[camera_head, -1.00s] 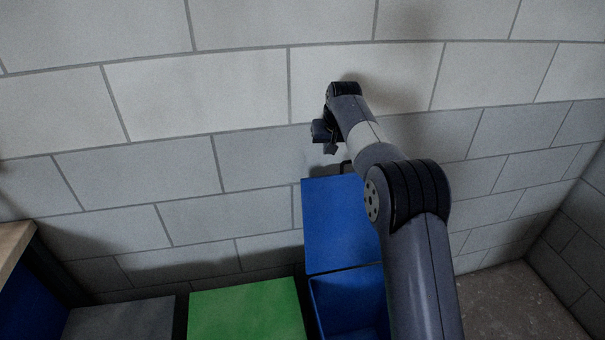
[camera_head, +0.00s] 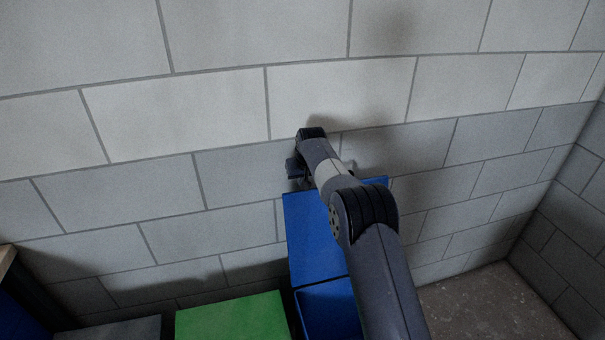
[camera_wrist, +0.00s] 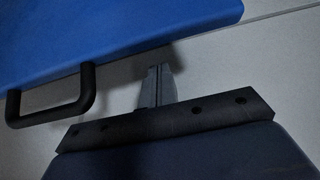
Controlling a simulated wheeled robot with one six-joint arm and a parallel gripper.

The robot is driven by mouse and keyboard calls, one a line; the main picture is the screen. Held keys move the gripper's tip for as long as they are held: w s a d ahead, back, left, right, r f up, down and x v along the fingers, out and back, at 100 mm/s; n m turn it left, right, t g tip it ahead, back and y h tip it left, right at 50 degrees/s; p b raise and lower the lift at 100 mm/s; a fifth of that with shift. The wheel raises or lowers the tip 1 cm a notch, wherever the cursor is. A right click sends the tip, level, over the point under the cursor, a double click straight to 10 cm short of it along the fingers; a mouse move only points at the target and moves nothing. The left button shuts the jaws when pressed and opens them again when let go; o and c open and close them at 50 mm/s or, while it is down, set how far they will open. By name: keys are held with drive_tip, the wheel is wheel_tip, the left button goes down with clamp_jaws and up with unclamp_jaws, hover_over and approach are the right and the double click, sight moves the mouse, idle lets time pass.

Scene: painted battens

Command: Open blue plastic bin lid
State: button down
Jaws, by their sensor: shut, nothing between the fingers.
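The blue bin lid (camera_head: 313,238) stands raised against the block wall, above the open blue bin (camera_head: 330,306). In the wrist view the lid (camera_wrist: 120,28) fills the top left, and its black handle (camera_wrist: 52,100) hangs from its edge at the left. My gripper (camera_wrist: 158,72) is shut and empty, beside the handle and apart from it. In the head view my gripper (camera_head: 298,178) is near the lid's top edge, partly hidden by my wrist. The handle is hidden there.
A green lid (camera_head: 233,318) is left of the blue bin, with a grey lid (camera_head: 112,330) farther left. A wooden-topped surface (camera_head: 6,258) is at the left edge. The block wall (camera_head: 170,120) is close behind my gripper. Bare floor (camera_head: 490,303) lies at the right.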

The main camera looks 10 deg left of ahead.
drive_tip(key=shift+s+d+r+p, duration=0.2)
drive_tip(key=shift+s+d, duration=0.1)
drive_tip(key=shift+s, duration=0.4)
drive_tip(key=shift+s+d+r+p, duration=0.15)
drive_tip(key=shift+s+d, duration=0.15)
drive_tip(key=shift+s, duration=0.4)
drive_tip(key=shift+s+f+b, duration=0.1)
drive_tip(key=shift+b, duration=0.3)
